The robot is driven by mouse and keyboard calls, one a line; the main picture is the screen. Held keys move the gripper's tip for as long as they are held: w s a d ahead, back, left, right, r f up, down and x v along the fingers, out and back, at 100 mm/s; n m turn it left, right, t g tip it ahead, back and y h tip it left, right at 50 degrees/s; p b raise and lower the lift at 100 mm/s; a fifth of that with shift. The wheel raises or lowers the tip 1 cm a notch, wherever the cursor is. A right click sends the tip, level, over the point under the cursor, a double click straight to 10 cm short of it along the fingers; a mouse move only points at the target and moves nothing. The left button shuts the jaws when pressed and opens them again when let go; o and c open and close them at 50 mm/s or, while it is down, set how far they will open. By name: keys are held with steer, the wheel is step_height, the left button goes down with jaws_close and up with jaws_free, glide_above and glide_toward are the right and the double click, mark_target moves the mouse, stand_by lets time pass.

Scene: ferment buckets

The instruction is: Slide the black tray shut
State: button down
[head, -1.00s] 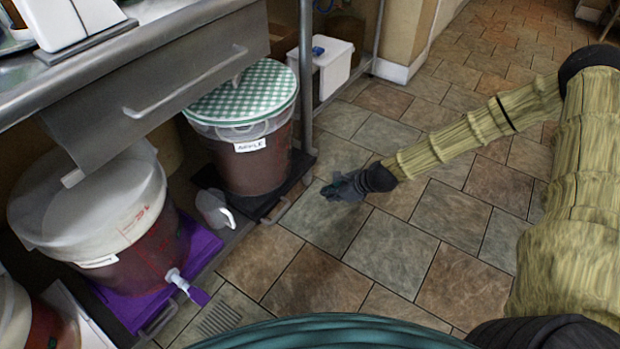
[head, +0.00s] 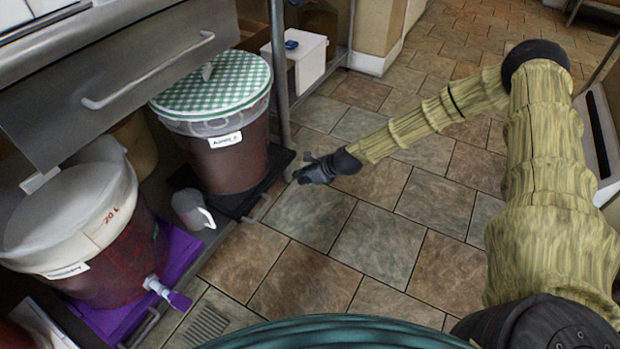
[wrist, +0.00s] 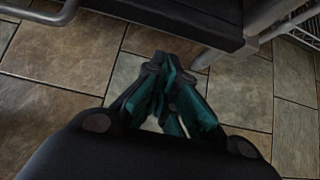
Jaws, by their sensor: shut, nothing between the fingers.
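The black tray (head: 231,204) lies low under the steel bench, with a bucket under a green checked cloth (head: 216,110) standing on it. The tray sticks out a little past the bench's front edge, and its metal handle (head: 258,208) faces the floor tiles. The tray's dark front also shows at the top of the wrist view (wrist: 185,22), with a handle at its upper left (wrist: 45,14). My gripper (head: 300,172) is shut and empty, just to the right of the tray's front right corner, above the floor. In the wrist view its fingertips (wrist: 170,65) point toward the tray front, apart from it.
A purple tray (head: 118,310) with a bucket of red liquid (head: 105,265) and a tap stands to the left. A grey jug (head: 188,208) sits between the two trays. A bench leg (head: 279,75) rises beside the black tray. The tiled floor (head: 370,245) is open on the right.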

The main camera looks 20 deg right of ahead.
steer(key=shift+w+a+f+b, duration=0.1)
steer(key=shift+w+a+b, duration=0.25)
steer(key=shift+w+a, duration=0.4)
steer(key=shift+w+a+f+b, duration=0.1)
steer(key=shift+w+a+b, duration=0.35)
steer(key=shift+w, duration=0.5)
steer(key=shift+w+r, duration=0.1)
steer(key=shift+r, duration=0.05)
